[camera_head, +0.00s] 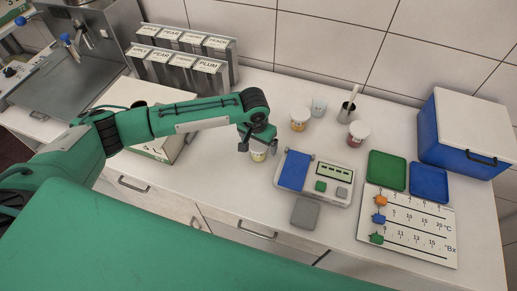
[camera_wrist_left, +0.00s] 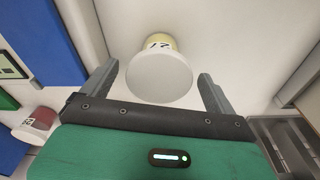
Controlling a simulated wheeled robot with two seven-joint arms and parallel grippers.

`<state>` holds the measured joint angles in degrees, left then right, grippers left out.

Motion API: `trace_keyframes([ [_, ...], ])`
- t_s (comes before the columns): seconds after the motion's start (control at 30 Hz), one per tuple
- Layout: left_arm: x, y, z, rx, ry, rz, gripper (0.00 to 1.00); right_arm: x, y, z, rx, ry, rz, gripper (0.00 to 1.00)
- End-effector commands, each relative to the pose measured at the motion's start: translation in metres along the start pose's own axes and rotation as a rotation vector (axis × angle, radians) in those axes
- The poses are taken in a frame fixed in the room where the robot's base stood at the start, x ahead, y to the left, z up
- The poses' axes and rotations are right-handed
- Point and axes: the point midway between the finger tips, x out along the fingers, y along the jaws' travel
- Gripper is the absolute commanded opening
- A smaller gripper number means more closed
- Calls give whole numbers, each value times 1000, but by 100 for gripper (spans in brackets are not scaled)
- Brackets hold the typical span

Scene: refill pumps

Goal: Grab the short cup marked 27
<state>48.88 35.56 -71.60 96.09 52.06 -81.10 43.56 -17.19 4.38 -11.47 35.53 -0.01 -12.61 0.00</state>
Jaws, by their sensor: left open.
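A short cup (camera_wrist_left: 160,43) with a white lid and a yellowish body shows in the left wrist view. Its dark two-digit label is upside down and small, and looks like 27. In the head view the cup (camera_head: 259,156) stands on the counter just left of the scale, partly hidden under my left gripper (camera_head: 260,141). In the left wrist view my left gripper (camera_wrist_left: 158,80) is open, with one finger on each side of the lid. The fingers appear apart from the cup. My right gripper is not in view.
Other cups stand behind the scale (camera_head: 341,194): a yellow-orange one (camera_head: 298,124), a pale blue one (camera_head: 319,108) and a red one (camera_head: 357,139). A white-green box (camera_head: 160,152) is left of the gripper. Counter between scale and back wall is partly clear.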

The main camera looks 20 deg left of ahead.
Motion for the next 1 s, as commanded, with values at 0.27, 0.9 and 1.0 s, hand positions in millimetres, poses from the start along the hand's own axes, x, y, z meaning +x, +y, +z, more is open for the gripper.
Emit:
trace_keyframes([
  [0.27,24,0,1,1,0,0,91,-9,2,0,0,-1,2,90],
  [0.9,23,1,0,1,1,0,40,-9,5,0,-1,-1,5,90],
  [1.0,22,1,0,1,1,0,40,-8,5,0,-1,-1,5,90],
])
